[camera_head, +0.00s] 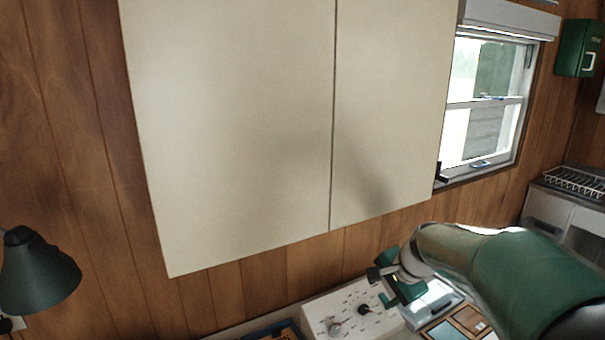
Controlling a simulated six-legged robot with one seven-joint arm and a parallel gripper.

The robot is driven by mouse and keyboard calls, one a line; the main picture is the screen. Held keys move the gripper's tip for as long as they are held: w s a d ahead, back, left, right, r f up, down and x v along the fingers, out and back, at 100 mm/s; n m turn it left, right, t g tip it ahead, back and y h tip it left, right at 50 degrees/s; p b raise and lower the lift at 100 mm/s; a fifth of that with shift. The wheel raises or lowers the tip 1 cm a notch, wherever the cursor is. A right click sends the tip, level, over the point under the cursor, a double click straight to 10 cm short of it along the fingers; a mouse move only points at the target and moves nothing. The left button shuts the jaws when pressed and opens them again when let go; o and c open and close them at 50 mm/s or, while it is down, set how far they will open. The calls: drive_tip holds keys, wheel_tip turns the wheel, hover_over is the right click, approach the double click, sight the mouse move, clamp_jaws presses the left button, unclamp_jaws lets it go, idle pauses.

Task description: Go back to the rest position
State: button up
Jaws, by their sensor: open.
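My gripper (384,287) is at the lower right of the middle, at the end of my green and white arm. It is open, with nothing seen between its jaws.
A large cream wall cabinet (240,120) with two doors, both shut, hangs above. A dark lamp shade (38,275) is at the lower left. A tray with compartments (458,325) lies under my arm. A wire rack (575,182) and a window (488,100) are at the right.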

drive_tip(key=s+a+r+n+h, duration=0.1)
drive_tip(key=s+n, duration=0.5)
drive_tip(key=s, duration=0.6)
drive_tip(key=s+a+r+n+h, duration=0.1)
drive_tip(key=s+r+n, duration=0.3)
drive_tip(key=s, duration=0.9)
drive_tip(key=shift+s+a+r+n+t+h, duration=0.25)
drive_tip(key=shift+a+n+t+h, duration=0.15)
drive_tip(key=shift+a+n, duration=0.55)
drive_tip(key=shift+d, duration=0.1)
